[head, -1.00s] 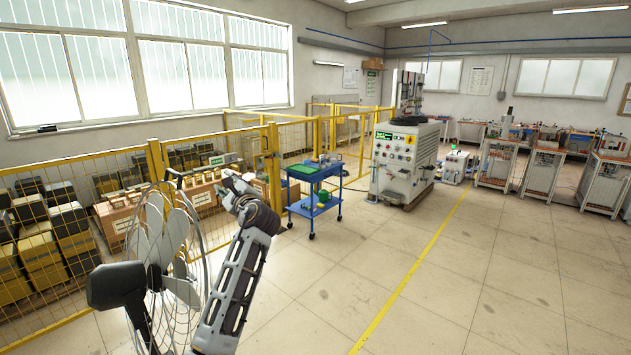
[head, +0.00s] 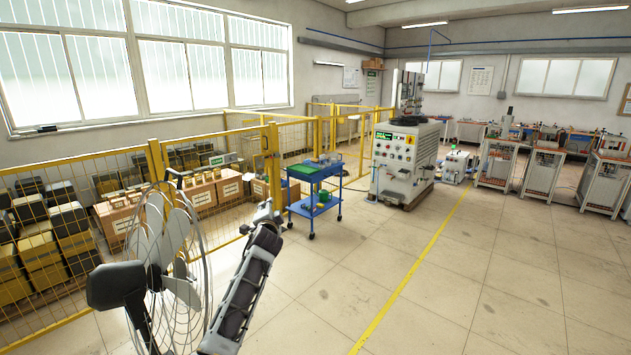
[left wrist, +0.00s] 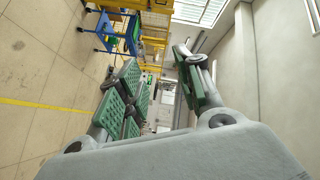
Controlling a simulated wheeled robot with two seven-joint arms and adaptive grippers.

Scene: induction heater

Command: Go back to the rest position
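My left arm rises from the bottom of the head view, just right of the fan. Its far end, with my left gripper (head: 265,212), points away from me and is mostly hidden behind the forearm. In the left wrist view my left gripper (left wrist: 160,85) has its green-padded fingers spread apart. Nothing shows between them. My right gripper is in neither view.
A standing fan (head: 165,255) is close beside my left arm. Yellow fencing (head: 205,150) encloses boxes at left. A blue cart (head: 313,195) and a white heater machine (head: 400,165) stand ahead. The floor (head: 470,290) at right is clear.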

